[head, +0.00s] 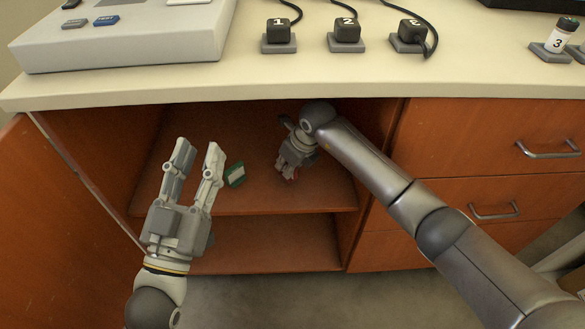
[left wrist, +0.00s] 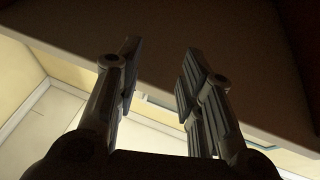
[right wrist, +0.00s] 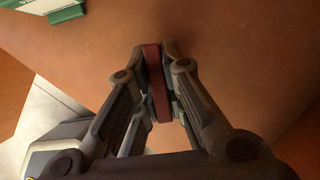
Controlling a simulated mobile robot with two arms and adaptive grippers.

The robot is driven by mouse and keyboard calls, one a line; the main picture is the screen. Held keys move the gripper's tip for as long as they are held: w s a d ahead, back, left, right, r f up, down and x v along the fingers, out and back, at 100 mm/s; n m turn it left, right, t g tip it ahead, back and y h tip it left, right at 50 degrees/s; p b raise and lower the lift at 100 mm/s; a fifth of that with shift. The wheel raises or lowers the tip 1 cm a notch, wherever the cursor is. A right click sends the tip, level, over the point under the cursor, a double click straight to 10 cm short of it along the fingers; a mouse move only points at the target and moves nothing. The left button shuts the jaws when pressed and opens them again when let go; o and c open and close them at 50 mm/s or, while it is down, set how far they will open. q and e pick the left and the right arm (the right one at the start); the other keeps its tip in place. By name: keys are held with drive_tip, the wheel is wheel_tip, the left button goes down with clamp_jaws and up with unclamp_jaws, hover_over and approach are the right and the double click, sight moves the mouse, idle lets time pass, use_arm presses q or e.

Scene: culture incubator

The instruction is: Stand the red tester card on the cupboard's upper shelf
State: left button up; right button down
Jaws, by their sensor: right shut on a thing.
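The red tester card (right wrist: 157,88) is upright on edge between the fingertips of my right gripper (right wrist: 155,62). In the head view the right gripper (head: 291,168) reaches inside the cupboard above the upper shelf (head: 285,197), and only a bit of red shows at its fingers. Whether the card touches the shelf I cannot tell. My left gripper (head: 199,148) is open and empty in front of the cupboard's left side. Its parted fingers also show in the left wrist view (left wrist: 160,55).
A green and white card (head: 236,175) stands on the upper shelf, left of the right gripper. The open door (head: 50,210) is at the left, and drawers (head: 490,150) are at the right. The countertop (head: 300,78) overhangs the cupboard. The lower shelf (head: 265,258) looks empty.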

drive_tip(key=shift+f, duration=0.6)
use_arm(q)
drive_tip(key=r, duration=0.1)
drive_tip(key=r+t, duration=0.1)
drive_tip(key=s+d+r+t, duration=0.1)
drive_tip(key=shift+s+r+h, duration=0.1)
drive_tip(key=shift+r+h, duration=0.05)
drive_tip(key=shift+h, duration=0.15)
drive_tip(key=shift+b, duration=0.3)
use_arm(e)
drive_tip(key=shift+f, duration=0.1)
drive_tip(key=c, duration=1.5)
unclamp_jaws()
use_arm(q)
drive_tip(key=shift+s+r+t, duration=0.15)
drive_tip(key=shift+t, duration=0.15)
